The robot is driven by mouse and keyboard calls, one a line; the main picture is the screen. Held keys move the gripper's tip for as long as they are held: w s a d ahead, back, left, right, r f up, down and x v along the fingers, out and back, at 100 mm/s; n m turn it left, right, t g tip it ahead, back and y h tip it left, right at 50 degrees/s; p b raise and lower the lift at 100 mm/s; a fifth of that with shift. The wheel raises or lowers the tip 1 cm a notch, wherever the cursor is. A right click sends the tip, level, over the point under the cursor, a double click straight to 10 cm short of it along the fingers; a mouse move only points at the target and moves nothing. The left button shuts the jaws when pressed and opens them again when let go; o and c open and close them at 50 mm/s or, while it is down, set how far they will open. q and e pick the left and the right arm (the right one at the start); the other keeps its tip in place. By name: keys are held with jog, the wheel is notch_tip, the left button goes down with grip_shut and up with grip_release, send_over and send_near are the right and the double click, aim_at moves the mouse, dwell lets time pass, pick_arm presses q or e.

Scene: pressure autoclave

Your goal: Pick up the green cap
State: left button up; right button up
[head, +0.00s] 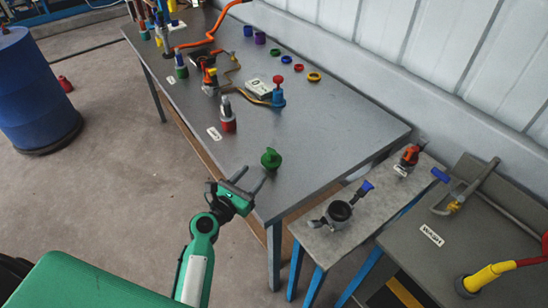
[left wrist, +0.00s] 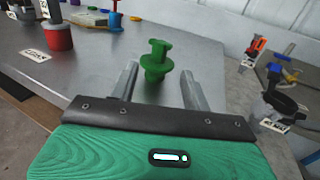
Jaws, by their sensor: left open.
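The green cap (head: 271,159) stands on the grey metal table near its front right corner. It has a wide round flange and a narrower knob on top. In the left wrist view the cap (left wrist: 156,62) shows just beyond and between the fingertips. My left gripper (head: 250,180) is open and empty, with its two fingers pointing at the cap from the table's near edge. In the left wrist view the open fingers (left wrist: 157,82) lie on either side of the cap's line, apart from it. My right gripper is in neither view.
A red-based bottle (head: 228,122) stands to the left on the grey table (head: 340,135). Coloured rings, a blue valve (head: 278,97) and orange hose lie farther back. A lower bench (head: 360,220) with clamp fittings stands at the right. A blue barrel (head: 35,90) stands on the floor.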

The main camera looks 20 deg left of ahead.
aim_at(269, 158)
pick_arm(q)
jog(key=x, duration=0.5)
jog(key=shift+w+d+p, duration=0.1)
jog(key=shift+w+p, duration=0.1)
jog(key=shift+p, duration=0.1)
jog(key=shift+w, duration=0.35)
jog(key=shift+w+d, duration=0.15)
jog(key=shift+w, duration=0.2)
jog(key=x, duration=0.3)
jog(key=shift+w+d+f+p, duration=0.1)
jog(key=shift+w+f+p, duration=0.15)
jog(key=shift+p, duration=0.1)
jog(key=shift+w+d, duration=0.1)
jog(key=shift+w, duration=0.25)
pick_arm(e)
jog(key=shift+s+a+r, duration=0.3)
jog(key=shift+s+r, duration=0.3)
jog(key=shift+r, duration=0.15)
pick_arm(q)
grip_shut()
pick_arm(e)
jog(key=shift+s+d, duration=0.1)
